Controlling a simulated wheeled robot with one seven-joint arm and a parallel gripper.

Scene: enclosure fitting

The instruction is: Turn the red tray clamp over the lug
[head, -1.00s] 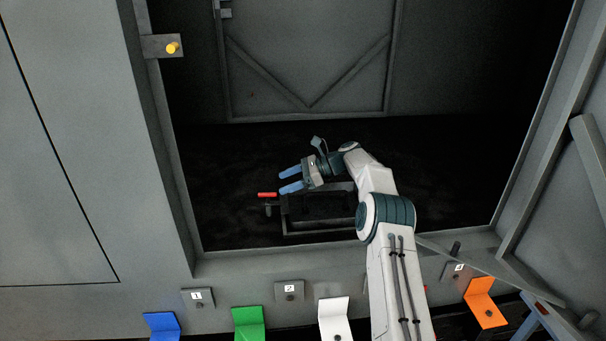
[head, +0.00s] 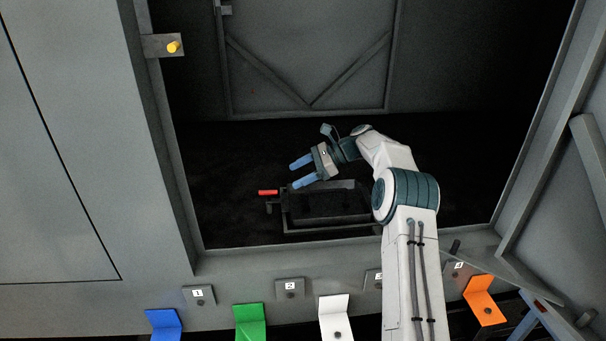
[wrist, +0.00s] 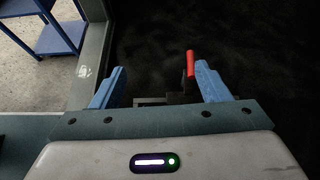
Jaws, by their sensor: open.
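The red tray clamp (head: 268,193) sticks out at the left side of a dark tray (head: 325,228) on the enclosure floor. In the wrist view the red clamp handle (wrist: 190,64) stands just beside the tip of the right blue finger; I cannot tell whether they touch. My gripper (head: 298,173) is open and empty, its blue fingers pointing left, above and behind the tray's left part. In the wrist view my gripper (wrist: 160,82) has its fingers wide apart. The lug is too dark to make out.
The enclosure's left frame (head: 180,170) carries a bracket with a yellow knob (head: 172,47). Blue (head: 163,324), green (head: 250,322), white (head: 335,318) and orange (head: 484,301) tabs line the front. A blue cart (wrist: 52,38) stands outside. The dark floor around the tray looks clear.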

